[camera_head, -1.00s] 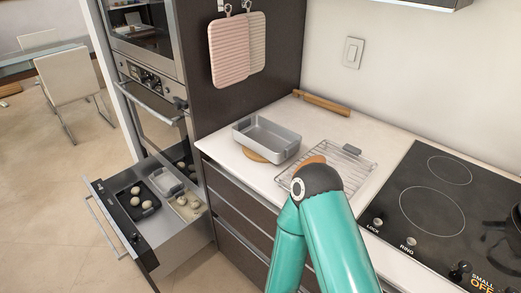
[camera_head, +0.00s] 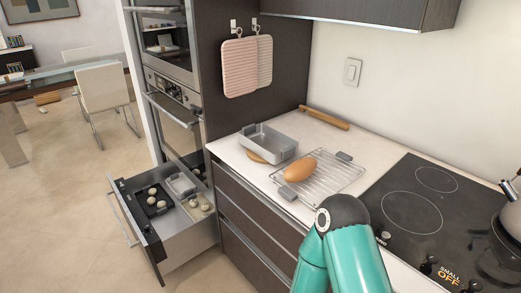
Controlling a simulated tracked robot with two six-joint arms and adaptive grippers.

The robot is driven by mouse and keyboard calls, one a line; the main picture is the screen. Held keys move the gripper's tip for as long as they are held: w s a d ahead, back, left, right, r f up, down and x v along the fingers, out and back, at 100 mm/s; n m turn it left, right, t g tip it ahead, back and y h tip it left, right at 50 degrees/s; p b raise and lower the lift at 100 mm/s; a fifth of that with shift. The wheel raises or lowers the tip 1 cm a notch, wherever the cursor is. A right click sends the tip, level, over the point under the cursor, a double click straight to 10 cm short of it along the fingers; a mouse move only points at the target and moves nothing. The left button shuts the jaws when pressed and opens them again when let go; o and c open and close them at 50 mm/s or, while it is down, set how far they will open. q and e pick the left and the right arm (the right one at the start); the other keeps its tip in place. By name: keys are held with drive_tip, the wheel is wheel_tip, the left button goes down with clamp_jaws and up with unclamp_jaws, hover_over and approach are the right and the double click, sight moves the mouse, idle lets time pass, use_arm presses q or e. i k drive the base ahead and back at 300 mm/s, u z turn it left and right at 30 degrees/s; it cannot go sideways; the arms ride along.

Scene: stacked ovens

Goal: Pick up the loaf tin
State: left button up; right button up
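The loaf tin (camera_head: 277,155) is a grey rectangular metal tin with an open top. It stands upright on the white counter near the corner by the dark oven cabinet. A round wooden trivet (camera_head: 256,158) shows partly under its near left edge. My teal arm reaches up from the bottom, right of centre, and ends in view at a dark joint, below and to the right of the tin. Neither of my grippers shows in this view, so I cannot see whether they are open or shut.
A brown loaf (camera_head: 300,169) sits on a wire rack (camera_head: 328,182) right of the tin. A rolling pin (camera_head: 326,118) lies behind. The black cooktop (camera_head: 412,215) is to the right, with a pot (camera_head: 507,232). A drawer (camera_head: 180,240) stands open at lower left.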

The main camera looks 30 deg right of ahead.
sight(272, 145)
drive_tip(key=z, duration=0.15)
drive_tip(key=i, duration=0.95)
drive_tip(key=u, duration=0.05)
